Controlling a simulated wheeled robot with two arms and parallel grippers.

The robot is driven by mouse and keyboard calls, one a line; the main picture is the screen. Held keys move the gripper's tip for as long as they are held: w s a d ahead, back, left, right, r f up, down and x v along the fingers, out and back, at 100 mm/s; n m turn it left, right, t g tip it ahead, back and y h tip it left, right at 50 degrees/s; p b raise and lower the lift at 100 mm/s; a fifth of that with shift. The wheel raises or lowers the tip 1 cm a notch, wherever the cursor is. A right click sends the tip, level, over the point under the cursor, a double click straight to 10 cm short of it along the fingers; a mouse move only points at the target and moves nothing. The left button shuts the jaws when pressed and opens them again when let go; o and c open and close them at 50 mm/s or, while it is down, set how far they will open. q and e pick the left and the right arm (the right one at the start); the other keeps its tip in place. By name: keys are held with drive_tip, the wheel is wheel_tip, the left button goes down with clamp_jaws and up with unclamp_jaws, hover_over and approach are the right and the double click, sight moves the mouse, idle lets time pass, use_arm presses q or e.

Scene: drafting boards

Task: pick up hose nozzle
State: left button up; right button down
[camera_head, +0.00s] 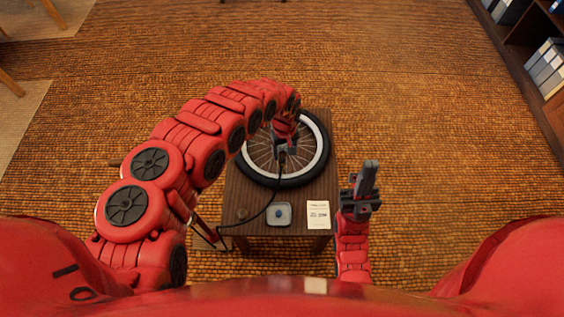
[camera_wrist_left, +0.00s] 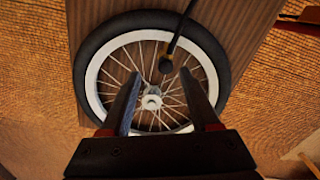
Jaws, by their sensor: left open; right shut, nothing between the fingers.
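My right gripper (camera_head: 368,172) is shut and empty, right of the table.
The wheel (camera_head: 321,150), with black tyre and white rim, lies flat on a small wooden table (camera_head: 240,226). A small grey dish with a blue item (camera_head: 279,214) and a white card (camera_head: 318,214) lie near the front edge. Shelves (camera_head: 530,85) stand far right.

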sight(282, 159)
use_arm(q)
drive_tip(key=shift+a+f+b, duration=0.2)
drive_tip(key=shift+f+b, duration=0.05)
drive_tip(key=shift+f, duration=1.35)
drive_tip(key=shift+a+f+b, duration=0.2)
drive_tip(key=shift+f, duration=1.35)
clamp_jaws()
